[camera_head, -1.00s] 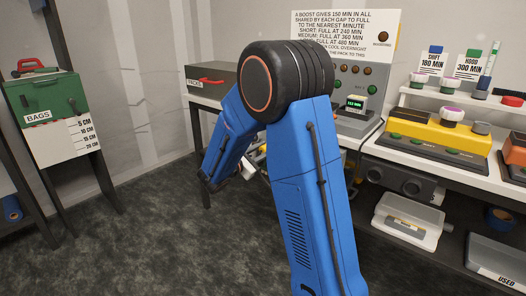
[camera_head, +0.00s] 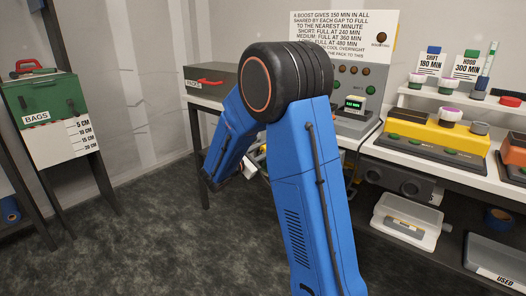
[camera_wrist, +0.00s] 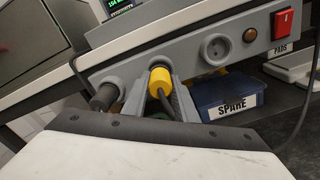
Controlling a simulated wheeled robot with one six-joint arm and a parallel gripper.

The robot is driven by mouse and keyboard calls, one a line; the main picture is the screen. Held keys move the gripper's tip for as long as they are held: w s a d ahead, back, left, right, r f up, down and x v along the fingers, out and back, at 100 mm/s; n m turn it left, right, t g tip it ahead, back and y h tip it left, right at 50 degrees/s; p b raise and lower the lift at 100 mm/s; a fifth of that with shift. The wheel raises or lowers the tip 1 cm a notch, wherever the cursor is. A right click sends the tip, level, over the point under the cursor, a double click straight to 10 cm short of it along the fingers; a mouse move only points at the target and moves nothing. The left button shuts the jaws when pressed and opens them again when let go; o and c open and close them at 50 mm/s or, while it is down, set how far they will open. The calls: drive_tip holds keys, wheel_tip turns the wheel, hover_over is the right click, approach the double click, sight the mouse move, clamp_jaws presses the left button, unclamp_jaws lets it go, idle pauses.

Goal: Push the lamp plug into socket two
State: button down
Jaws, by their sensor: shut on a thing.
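In the wrist view, a yellow plug (camera_wrist: 160,82) with a dark cable sits at the middle round socket (camera_wrist: 153,67) of a grey socket strip (camera_wrist: 186,58). My gripper (camera_wrist: 163,92) is shut on the yellow plug, with a grey finger on each side. The plug's front end meets the socket face; how deep it sits cannot be told. A dark plug (camera_wrist: 104,97) is at the socket on the left. The socket on the right (camera_wrist: 214,47) is empty. In the head view my arm hides the gripper and the plug.
A red switch (camera_wrist: 283,22) and a brown button (camera_wrist: 250,35) are on the strip's right. A blue SPARE box (camera_wrist: 226,103) stands below it. Cables hang at the right. In the head view, a yellow unit (camera_head: 448,135) stands on the bench and open floor lies left.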

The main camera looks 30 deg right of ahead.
drive_tip(key=shift+w+d, duration=0.2)
drive_tip(key=shift+d, duration=0.45)
drive_tip(key=c, duration=1.4)
unclamp_jaws()
drive_tip(key=shift+o, duration=0.2)
drive_tip(key=v, duration=1.7)
drive_tip(key=shift+a, duration=0.15)
